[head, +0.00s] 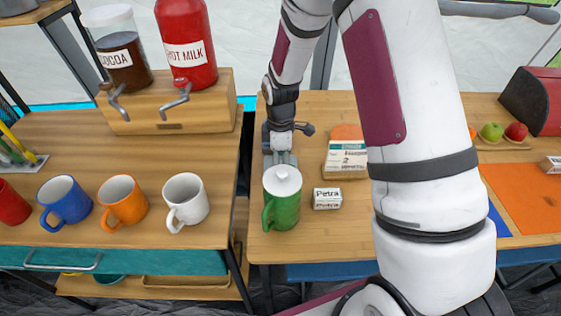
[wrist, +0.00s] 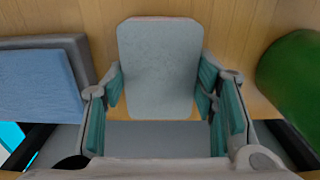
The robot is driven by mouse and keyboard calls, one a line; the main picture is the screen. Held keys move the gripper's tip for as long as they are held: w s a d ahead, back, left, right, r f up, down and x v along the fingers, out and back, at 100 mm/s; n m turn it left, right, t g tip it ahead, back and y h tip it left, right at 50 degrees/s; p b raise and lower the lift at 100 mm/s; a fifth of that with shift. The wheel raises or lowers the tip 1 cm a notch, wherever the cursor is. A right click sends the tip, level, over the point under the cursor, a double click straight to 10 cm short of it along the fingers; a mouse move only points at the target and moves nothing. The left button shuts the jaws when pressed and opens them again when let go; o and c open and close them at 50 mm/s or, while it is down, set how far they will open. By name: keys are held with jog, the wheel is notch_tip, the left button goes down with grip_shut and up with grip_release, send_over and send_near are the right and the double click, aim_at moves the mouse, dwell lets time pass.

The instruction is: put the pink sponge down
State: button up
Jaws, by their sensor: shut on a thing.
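My gripper (head: 280,155) is over the left part of the right-hand table, just behind the green lidded pitcher (head: 282,208). In the wrist view my gripper (wrist: 161,92) is shut on a pale grey rounded block (wrist: 159,55), with teal pads against its two sides. I cannot tell whether the block touches the wood.
The pitcher shows green at the wrist view's right edge (wrist: 295,75). A blue-grey flat block (wrist: 40,80) lies at its left. A small Petra box (head: 327,198) and a larger carton (head: 345,160) stand right of the pitcher. Mugs (head: 122,200) line the left table, across a gap.

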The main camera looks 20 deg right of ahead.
jog(key=shift+f, duration=0.15)
jog(key=o, duration=1.2)
jog(key=shift+o, duration=0.2)
